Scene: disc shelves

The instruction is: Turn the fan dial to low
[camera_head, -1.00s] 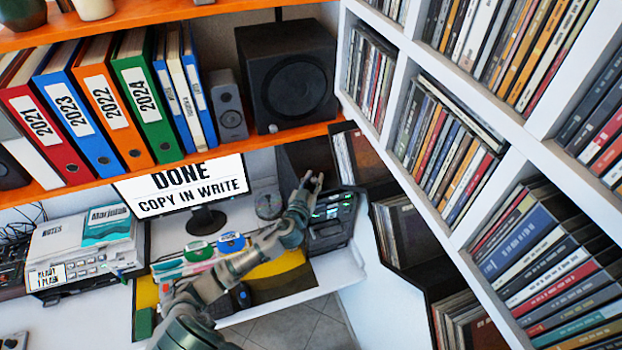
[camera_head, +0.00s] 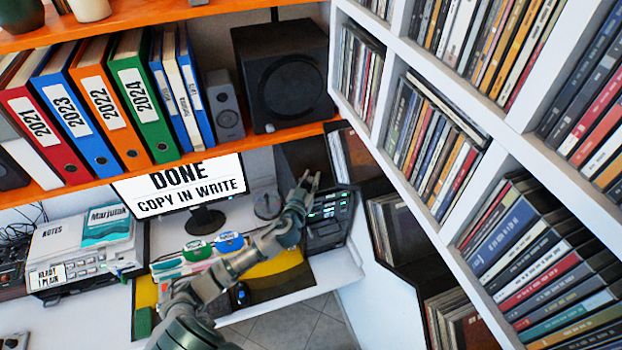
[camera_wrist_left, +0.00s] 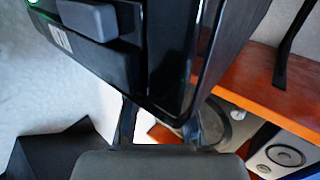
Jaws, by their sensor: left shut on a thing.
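My left gripper (camera_head: 309,181) is over the back of the desk, beside a black device (camera_head: 329,218) with small green lights. In the left wrist view its fingers (camera_wrist_left: 158,125) are at the lower edge of a black box (camera_wrist_left: 105,60) with a grey raised block (camera_wrist_left: 88,18) and a green light. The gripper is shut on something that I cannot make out. A small round grey object (camera_head: 267,205) stands to the left of the gripper; I cannot tell if it is the fan. No fan dial or its setting can be made out. My right gripper is not in view.
An orange shelf (camera_head: 230,143) with binders and a black speaker (camera_head: 283,75) hangs above the desk. A monitor (camera_head: 180,187) stands behind my left arm. A white disc shelf (camera_head: 400,50) closes off the right side. A printer (camera_head: 85,245) is at the left.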

